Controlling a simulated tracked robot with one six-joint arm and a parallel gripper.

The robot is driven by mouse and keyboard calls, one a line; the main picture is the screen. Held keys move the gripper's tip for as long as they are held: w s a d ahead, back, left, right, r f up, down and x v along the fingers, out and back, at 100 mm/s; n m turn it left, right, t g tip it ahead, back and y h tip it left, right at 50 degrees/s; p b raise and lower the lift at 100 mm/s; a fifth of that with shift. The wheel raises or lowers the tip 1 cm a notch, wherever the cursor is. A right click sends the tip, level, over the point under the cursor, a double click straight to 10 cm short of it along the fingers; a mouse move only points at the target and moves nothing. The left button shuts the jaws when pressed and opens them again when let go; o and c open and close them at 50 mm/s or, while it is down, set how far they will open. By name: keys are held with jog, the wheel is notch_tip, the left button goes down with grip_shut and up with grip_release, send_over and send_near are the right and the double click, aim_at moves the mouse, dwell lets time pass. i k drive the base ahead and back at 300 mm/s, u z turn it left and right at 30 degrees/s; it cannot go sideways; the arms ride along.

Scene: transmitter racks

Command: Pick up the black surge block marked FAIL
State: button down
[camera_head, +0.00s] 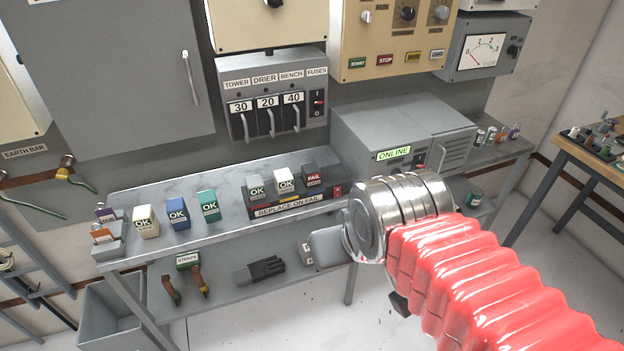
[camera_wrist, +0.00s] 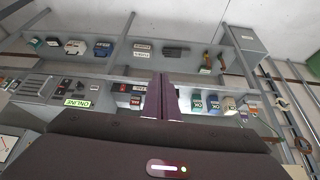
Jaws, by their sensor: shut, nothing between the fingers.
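The black surge block marked FAIL (camera_head: 314,175) has a red label and stands at the right end of a dark tray (camera_head: 262,212) labelled REPLACE ON FAIL. A white block (camera_head: 285,180) and a grey block (camera_head: 255,187), both marked OK, stand left of it in the tray. In the wrist view, my gripper (camera_wrist: 161,96) has its dark fingers together, empty, in front of the upside-down bench. In the head view, my silver wrist is right of the tray and the fingertips cannot be made out.
Left on the bench (camera_head: 225,236) are OK blocks in green (camera_head: 208,205), blue (camera_head: 177,212) and cream (camera_head: 146,221). The grey ONLINE cabinet (camera_head: 440,122) stands right of the tray. The fuse panel (camera_head: 272,95) hangs above. A black glove (camera_head: 260,270) lies on the lower shelf.

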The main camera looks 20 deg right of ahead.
aim_at(311, 174)
jog(key=u, duration=0.05)
jog(key=i, duration=1.15)
jog(key=u, duration=0.6)
